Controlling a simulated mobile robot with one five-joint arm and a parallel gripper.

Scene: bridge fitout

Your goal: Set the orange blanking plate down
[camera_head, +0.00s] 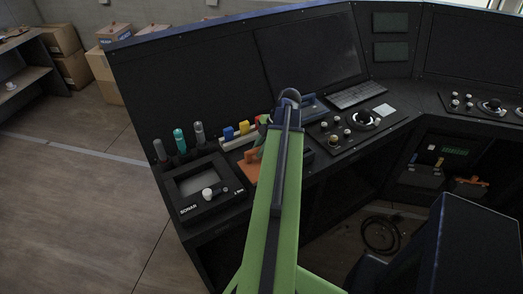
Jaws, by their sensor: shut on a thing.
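The orange blanking plate (251,172) shows just left of my green arm, over the console desk right of the SONAR panel. My arm hides its right part. My gripper (264,152) is low beside the arm, mostly hidden behind it, and is shut on the orange plate. I cannot tell whether the plate touches the desk.
The SONAR panel (207,188) with a white knob is left of the plate. Several upright handles (180,141) stand behind it. A rack of coloured blocks (238,131) is just behind the plate. A knob panel (350,129) and keyboard (357,94) are to the right.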

